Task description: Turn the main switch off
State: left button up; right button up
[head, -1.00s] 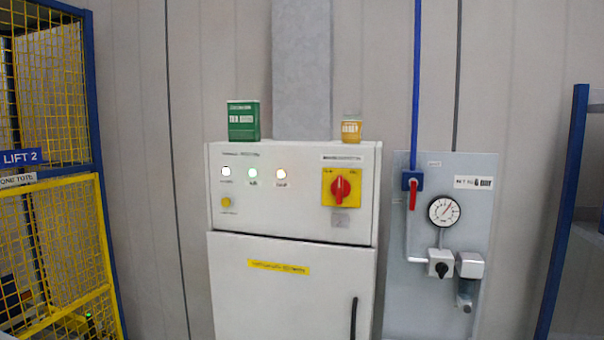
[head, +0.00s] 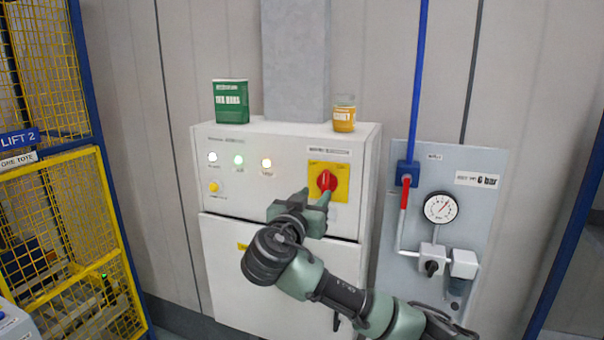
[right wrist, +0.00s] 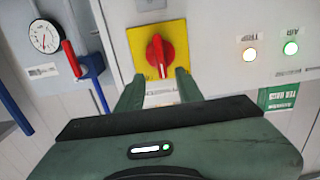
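The main switch is a red rotary knob (head: 327,181) on a yellow square plate (head: 341,187), at the upper right of a white cabinet's front. Its grip stands about upright. My right gripper (head: 314,196) is open and empty just below and in front of the knob in the head view. In the right wrist view, which is turned about upside down, the two fingertips (right wrist: 158,78) point at the knob (right wrist: 160,52), one towards each side of it. The knob lies beyond the tips, and I see no contact. My left gripper is not in view.
The cabinet (head: 220,228) has several lit lamps and a yellow button (head: 213,187). A green box (head: 231,101) and a yellow jar (head: 344,114) stand on top. Right of it is a panel with a gauge (head: 440,207) and red lever (head: 404,208). A yellow mesh cage is at left.

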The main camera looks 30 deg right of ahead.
aim_at(324, 183)
jog(key=p+x, duration=0.4)
jog(key=x, duration=0.2)
jog(key=shift+w+d+r, duration=0.15)
jog(key=shift+w+d, duration=0.1)
jog(key=shift+w, duration=0.05)
jog(key=shift+w+d, duration=0.2)
jog(key=shift+d, duration=0.1)
jog(key=shift+a, duration=0.15)
grip_shut()
